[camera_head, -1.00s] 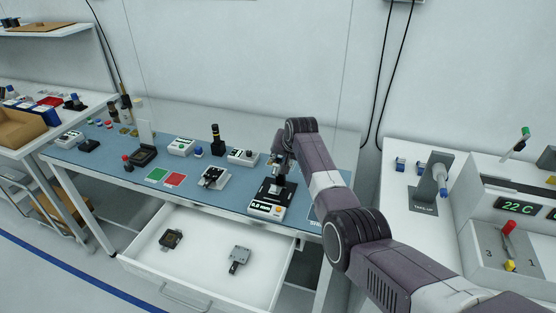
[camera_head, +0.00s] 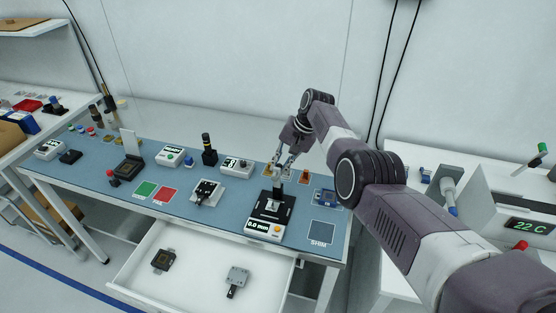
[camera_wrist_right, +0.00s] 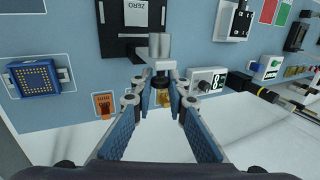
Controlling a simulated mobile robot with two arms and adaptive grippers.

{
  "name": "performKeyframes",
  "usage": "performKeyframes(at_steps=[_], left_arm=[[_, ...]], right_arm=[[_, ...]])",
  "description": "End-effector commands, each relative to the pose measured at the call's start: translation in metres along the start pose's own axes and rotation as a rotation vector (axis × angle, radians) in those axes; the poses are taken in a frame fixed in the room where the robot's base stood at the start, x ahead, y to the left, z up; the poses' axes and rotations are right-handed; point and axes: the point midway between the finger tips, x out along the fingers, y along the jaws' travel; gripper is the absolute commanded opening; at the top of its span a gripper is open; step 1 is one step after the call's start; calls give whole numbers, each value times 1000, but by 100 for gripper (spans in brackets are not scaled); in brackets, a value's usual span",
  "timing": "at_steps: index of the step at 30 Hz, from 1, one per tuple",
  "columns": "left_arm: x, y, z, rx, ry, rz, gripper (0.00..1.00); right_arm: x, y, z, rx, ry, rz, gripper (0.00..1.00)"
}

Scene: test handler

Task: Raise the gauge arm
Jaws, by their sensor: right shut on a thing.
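The thickness gauge (camera_head: 273,209) stands on the blue bench mat, with a black base and a small white readout (camera_head: 264,228) at its front, whose digits are hard to read. My right gripper (camera_head: 283,174) is over the back of the gauge. In the right wrist view its two blue-padded fingers (camera_wrist_right: 162,92) are closed in around the dark end of the gauge arm, below its grey cylinder (camera_wrist_right: 160,46). Whether the arm is raised or lowered is hard to tell. The ZERO label (camera_wrist_right: 136,8) shows beyond it. My left gripper is not in view.
An open white drawer (camera_head: 200,275) with two small parts juts out below the bench front. A blue socket board (camera_head: 326,196) and the SHIM square (camera_head: 322,232) lie right of the gauge. A black-and-white fixture (camera_head: 207,191) stands to its left.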

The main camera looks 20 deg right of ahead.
Motion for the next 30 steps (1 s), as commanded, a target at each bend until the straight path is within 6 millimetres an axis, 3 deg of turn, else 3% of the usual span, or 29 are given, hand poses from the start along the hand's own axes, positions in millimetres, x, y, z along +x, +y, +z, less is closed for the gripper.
performKeyframes(at_steps=[11,12,16,30], left_arm=[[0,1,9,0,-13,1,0],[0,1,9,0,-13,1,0],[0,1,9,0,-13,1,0],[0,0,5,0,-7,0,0]], right_arm=[[1,1,0,2,-1,0,0],[1,1,0,1,-1,0,17],[1,1,0,1,-2,0,30],[-7,0,-1,1,0,-1,30]])
